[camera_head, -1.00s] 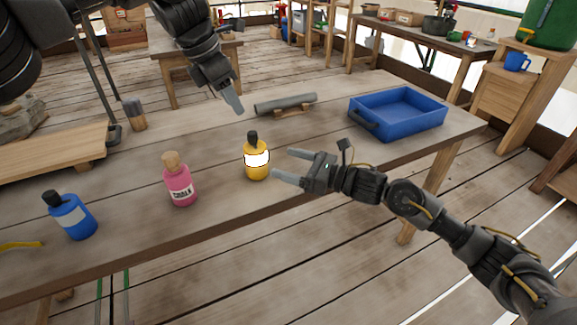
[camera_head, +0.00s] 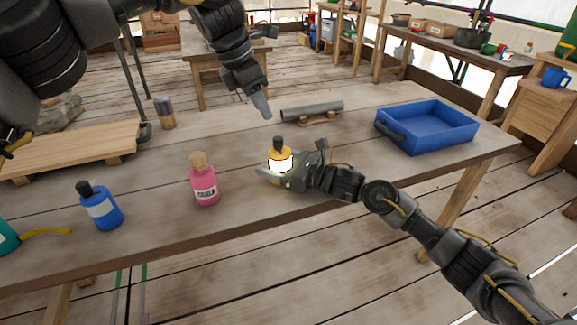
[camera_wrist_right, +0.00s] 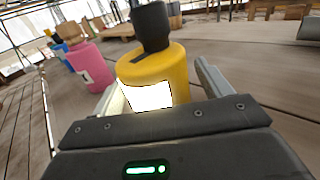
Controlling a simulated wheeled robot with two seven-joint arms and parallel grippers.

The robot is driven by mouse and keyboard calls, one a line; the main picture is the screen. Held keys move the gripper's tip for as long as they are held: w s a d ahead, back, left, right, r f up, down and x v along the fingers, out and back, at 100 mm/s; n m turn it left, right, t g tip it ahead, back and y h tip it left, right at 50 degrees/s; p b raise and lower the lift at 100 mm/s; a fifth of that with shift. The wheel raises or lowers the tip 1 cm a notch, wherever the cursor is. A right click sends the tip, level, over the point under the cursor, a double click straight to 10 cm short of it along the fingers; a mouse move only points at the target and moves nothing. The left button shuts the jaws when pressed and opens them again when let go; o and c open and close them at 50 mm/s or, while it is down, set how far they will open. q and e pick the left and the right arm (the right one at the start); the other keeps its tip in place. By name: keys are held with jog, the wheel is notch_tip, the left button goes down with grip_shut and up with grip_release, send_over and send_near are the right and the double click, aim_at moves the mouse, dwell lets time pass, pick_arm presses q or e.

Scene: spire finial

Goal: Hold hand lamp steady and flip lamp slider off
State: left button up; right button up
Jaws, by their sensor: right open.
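The yellow hand lamp (camera_head: 280,165) stands upright on the workbench, with a dark top and a bright white lit panel. It also shows large in the right wrist view (camera_wrist_right: 175,72), where its lit panel (camera_wrist_right: 150,96) faces me. My right gripper (camera_head: 272,174) is open at the lamp, with one finger on each side of its body; I cannot tell whether they touch it. My left gripper (camera_head: 263,106) points down above the bench, behind the lamp and apart from it. Its finger gap cannot be made out.
A pink bottle (camera_head: 205,186) and a blue bottle (camera_head: 101,208) stand left of the lamp. A grey cylinder (camera_head: 312,110) lies on a wooden cradle behind it. A blue tray (camera_head: 428,128) is at the right. The bench between lamp and tray is partly clear.

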jog(key=shift+w+a, duration=0.2)
jog(key=shift+a, duration=0.1)
jog(key=shift+c, duration=0.4)
